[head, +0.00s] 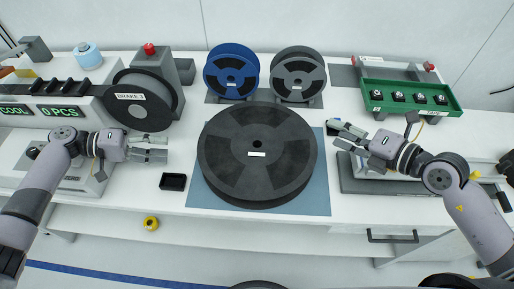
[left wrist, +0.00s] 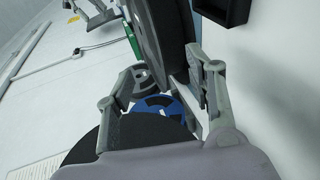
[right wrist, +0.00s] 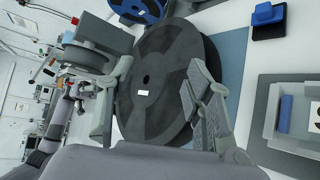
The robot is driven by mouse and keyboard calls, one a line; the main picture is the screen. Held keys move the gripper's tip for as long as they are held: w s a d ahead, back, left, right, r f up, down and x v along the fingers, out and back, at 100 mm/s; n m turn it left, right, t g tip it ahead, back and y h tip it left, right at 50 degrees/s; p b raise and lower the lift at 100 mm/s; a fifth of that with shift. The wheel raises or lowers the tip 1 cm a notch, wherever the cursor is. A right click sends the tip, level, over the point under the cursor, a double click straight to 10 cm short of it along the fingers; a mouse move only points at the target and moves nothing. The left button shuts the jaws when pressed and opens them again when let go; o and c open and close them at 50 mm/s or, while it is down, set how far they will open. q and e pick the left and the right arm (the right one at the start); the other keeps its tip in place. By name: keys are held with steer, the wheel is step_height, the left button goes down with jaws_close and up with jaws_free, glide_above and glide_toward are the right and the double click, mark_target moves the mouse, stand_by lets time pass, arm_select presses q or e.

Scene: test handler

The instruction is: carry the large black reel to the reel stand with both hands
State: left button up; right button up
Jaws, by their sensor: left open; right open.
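The large black reel (head: 235,165) lies flat on a blue mat (head: 312,203) in the middle of the bench, with a small white label; it also shows in the right wrist view (right wrist: 165,60). My left gripper (head: 166,149) is open and empty, left of the reel and apart from it. My right gripper (head: 334,135) is open and empty, close to the reel's right rim; contact cannot be told. A grey stand-like unit (head: 186,70) at the back left bears a dark reel (head: 126,106) labelled BRAKE. I cannot tell which fixture is the reel stand.
A blue reel (head: 214,71) and a grey reel (head: 317,73) stand upright behind the large reel. A small black box (head: 173,182) lies below my left gripper. A green tray (head: 455,103) is at the back right. A yellow roll (head: 151,223) is at the lower left.

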arm_select(q)
steer(key=shift+w+d+f, duration=0.1)
steer(key=shift+d+f, duration=0.1)
steer(key=shift+d, duration=0.15)
arm_select(e)
steer(key=f, duration=0.1)
arm_select(q)
steer(key=x, duration=0.5)
steer(key=shift+d, duration=0.4)
arm_select(e)
glide_toward(309, 142)
steer(key=shift+x, duration=1.1)
arm_select(q)
steer(key=x, duration=0.5)
steer(key=shift+w+d+f, duration=0.1)
steer(key=shift+d+f, duration=0.05)
steer(key=shift+f, duration=0.05)
arm_select(e)
steer(key=x, duration=0.7)
steer(key=shift+w, duration=0.15)
arm_select(q)
steer(key=shift+c, duration=0.4)
arm_select(e)
steer(key=shift+c, duration=0.3)
arm_select(q)
steer(key=c, duration=1)
arm_select(e)
jaws_close()
arm_select(q)
jaws_close()
